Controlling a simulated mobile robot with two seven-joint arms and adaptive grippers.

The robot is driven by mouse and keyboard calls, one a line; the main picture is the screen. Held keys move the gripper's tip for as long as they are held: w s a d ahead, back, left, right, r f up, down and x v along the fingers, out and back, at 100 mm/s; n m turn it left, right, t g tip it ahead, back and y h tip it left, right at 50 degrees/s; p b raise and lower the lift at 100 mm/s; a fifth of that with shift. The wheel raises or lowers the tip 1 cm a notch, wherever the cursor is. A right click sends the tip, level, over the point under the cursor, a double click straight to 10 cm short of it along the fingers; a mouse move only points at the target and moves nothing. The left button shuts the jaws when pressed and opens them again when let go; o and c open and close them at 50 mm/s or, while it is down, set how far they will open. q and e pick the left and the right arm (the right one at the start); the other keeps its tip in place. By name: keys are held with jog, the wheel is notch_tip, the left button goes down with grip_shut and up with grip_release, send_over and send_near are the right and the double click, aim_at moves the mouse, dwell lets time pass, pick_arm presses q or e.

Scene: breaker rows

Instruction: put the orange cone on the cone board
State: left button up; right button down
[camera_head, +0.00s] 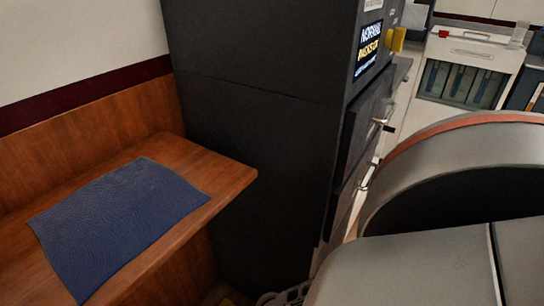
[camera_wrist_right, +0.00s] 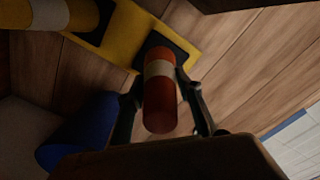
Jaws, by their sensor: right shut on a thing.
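In the right wrist view my right gripper (camera_wrist_right: 160,80) is shut on the orange cone (camera_wrist_right: 160,105), with a finger on each side of it. The cone is orange-red with a white band. Its far end lies over a dark square on the yellow cone board (camera_wrist_right: 122,38). I cannot tell whether the cone touches the board. My left gripper is in neither view.
A blue rounded object (camera_wrist_right: 80,135) lies left of the gripper, above a wooden floor (camera_wrist_right: 240,70). The head view shows a wooden shelf (camera_head: 225,175) with a blue mat (camera_head: 120,220), a dark cabinet (camera_head: 255,130) and a white unit (camera_head: 470,50) behind.

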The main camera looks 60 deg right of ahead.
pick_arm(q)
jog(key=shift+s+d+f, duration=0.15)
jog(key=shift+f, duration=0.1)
pick_arm(e)
jog(key=c, duration=1.4)
grip_release()
jog(key=shift+f, duration=0.1)
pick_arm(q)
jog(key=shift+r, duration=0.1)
pick_arm(e)
jog(key=r+p, duration=0.1)
jog(key=r, duration=0.2)
jog(key=r+p, duration=0.2)
jog(key=r, duration=0.2)
jog(key=r+p, duration=0.2)
jog(key=r, duration=0.2)
jog(key=shift+w+r, duration=0.25)
jog(key=shift+s+r+p, duration=0.25)
jog(key=shift+r+p, duration=0.1)
jog(key=shift+r, duration=0.05)
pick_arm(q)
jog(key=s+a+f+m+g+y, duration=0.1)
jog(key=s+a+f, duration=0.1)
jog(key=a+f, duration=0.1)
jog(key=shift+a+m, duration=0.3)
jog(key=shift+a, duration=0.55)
pick_arm(e)
jog(key=shift+s, duration=0.15)
